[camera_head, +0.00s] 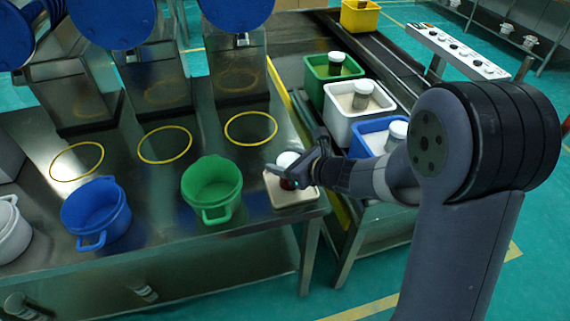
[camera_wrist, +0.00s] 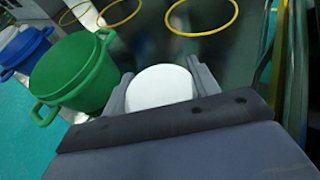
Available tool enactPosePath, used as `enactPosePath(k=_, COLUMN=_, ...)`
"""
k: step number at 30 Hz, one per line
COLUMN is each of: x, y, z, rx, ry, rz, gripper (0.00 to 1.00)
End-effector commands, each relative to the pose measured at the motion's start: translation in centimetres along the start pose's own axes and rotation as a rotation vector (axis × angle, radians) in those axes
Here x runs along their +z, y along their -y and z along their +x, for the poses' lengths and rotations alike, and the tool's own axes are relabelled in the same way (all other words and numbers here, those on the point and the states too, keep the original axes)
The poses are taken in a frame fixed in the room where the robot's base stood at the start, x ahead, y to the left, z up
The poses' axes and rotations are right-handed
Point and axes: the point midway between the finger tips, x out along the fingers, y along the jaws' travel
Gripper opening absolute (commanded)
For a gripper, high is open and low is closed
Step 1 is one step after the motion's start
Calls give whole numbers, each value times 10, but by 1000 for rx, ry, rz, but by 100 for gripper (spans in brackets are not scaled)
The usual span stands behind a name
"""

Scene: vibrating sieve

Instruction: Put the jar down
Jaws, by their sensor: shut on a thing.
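The jar (camera_head: 287,160) has a white lid and a dark reddish lower part. It is upright at the right end of the steel table, over a pale square pad (camera_head: 290,195). My gripper (camera_head: 292,175) is shut on the jar, one finger on each side. In the wrist view the round white lid of the jar (camera_wrist: 160,87) shows between the two fingers of my gripper (camera_wrist: 162,92). The jar's base is partly hidden by my fingers, so I cannot tell whether it touches the pad.
A green pot (camera_head: 212,188) and a blue pot (camera_head: 96,213) stand left of the jar on the table (camera_head: 160,225). Yellow rings (camera_head: 251,115) lie behind them. Right of the table, green, white (camera_head: 340,128) and blue bins with jars stand on a conveyor.

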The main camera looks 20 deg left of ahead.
Motion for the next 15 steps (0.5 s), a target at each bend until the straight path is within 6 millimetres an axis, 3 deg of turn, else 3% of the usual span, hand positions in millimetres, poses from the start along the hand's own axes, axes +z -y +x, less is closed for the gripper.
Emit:
enactPosePath(k=13, x=-8, y=0, z=3, rx=-1, ry=1, rz=-2, gripper=32)
enactPosePath(k=14, x=-7, y=0, z=3, rx=-1, ry=0, rz=-2, gripper=59)
enactPosePath(k=15, x=-6, y=0, z=2, rx=-1, ry=0, rz=-1, gripper=62)
